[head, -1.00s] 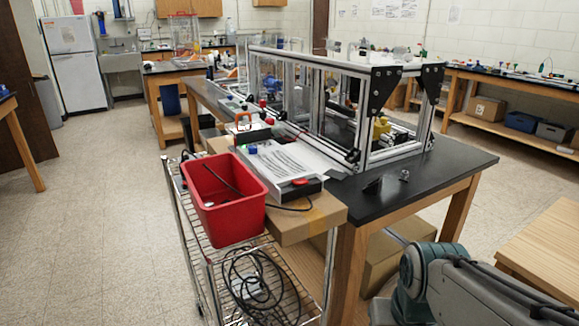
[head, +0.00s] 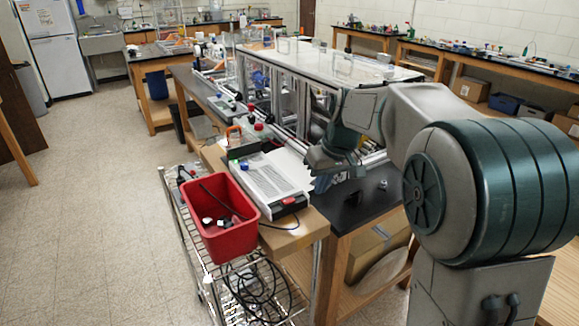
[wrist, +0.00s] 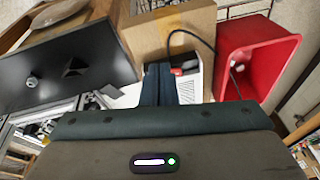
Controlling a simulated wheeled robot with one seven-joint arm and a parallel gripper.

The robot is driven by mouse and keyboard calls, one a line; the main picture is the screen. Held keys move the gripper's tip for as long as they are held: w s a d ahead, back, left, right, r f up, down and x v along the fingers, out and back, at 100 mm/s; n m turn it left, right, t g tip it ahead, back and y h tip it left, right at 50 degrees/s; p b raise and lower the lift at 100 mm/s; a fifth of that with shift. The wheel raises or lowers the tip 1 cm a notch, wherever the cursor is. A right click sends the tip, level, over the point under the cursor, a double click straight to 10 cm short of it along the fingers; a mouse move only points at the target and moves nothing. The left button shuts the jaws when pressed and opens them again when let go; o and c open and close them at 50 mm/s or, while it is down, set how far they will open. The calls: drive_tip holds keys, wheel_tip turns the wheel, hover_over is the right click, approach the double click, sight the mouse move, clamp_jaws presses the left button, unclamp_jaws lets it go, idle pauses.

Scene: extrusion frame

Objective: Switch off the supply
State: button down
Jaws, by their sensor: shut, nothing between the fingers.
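The supply (head: 268,180) is a flat white box with a dark front end, lying on a cardboard box beside the black table. A red switch (head: 288,201) sits at its near end, and a small blue part is at its far end. In the wrist view the supply (wrist: 192,88) is partly hidden behind my fingers, with a red part (wrist: 177,71) showing right beside the fingertips. My gripper (head: 321,184) is shut and empty, pointing down just right of the supply's near end. Whether the fingertips touch the supply cannot be told.
A red bin (head: 222,220) with small items stands left of the supply on a wire cart. A black cable runs from the supply. The aluminium extrusion frame (head: 300,100) stands on the black table (head: 365,203) behind my arm. Open floor lies left.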

drive_tip(key=w+a+r+n+p, duration=0.2)
drive_tip(key=w+a+r+p, duration=0.1)
drive_tip(key=w, duration=0.3)
drive_tip(key=shift+w+a+r, duration=0.35)
drive_tip(key=shift+a+r, duration=0.3)
drive_tip(key=shift+a, duration=0.25)
drive_tip(key=shift+f, duration=0.1)
drive_tip(key=p, duration=0.3)
hover_over(286, 201)
drive_tip(key=d, duration=0.1)
drive_tip(key=f, duration=1.1)
drive_tip(key=shift+s+f, duration=0.2)
drive_tip(key=shift+f, duration=0.2)
drive_tip(key=shift+s+a+f+p, duration=0.15)
drive_tip(key=shift+f+p, duration=0.15)
drive_tip(key=shift+f, duration=0.4)
